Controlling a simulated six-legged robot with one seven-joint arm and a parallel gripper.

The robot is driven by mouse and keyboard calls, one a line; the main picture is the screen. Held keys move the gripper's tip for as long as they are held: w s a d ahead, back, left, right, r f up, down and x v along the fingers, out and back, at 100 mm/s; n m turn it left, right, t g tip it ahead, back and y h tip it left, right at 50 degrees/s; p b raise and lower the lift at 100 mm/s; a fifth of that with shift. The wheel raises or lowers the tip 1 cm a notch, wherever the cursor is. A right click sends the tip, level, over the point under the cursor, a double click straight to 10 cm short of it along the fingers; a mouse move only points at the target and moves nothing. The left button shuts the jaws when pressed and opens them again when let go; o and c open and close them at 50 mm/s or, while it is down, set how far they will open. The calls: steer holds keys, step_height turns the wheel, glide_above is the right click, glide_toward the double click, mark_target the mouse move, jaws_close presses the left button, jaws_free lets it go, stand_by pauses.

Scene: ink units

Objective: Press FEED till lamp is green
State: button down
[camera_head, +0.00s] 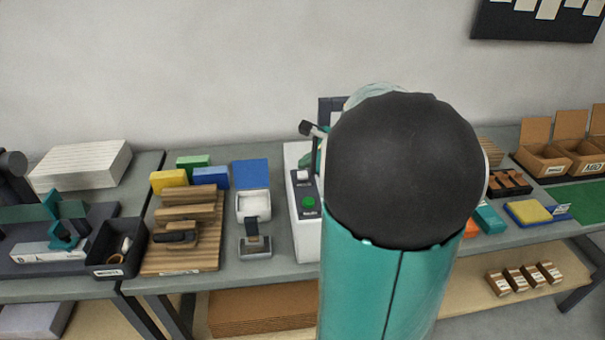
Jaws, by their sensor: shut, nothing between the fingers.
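A white machine (306,242) stands on the bench, its right side hidden behind my arm. Its dark control panel (297,192) faces up. On the panel is a round green part (309,203), with a label below it too small to read. A small white part (303,175) sits higher on the panel. I cannot tell which of these is FEED and which is the lamp. My gripper is hidden behind the large black joint of my arm. A small teal piece shows by the panel's upper end; I cannot tell whether it is part of my gripper.
A dark-tipped lever-like part (309,128) sticks up by the machine. Left of it are a watch stand (255,245), a blue-lidded box (252,173) and a wooden rack (190,225). A dark bin (117,250) is farther left; cardboard boxes (545,158) stand far right.

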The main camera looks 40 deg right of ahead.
mark_target(306, 176)
steer(key=shift+f, duration=0.1)
stand_by(0.6)
steer(key=shift+f, duration=0.35)
steer(key=shift+f, duration=0.5)
stand_by(0.6)
stand_by(0.4)
steer(key=shift+r, duration=0.95)
steer(key=shift+r, duration=2.5)
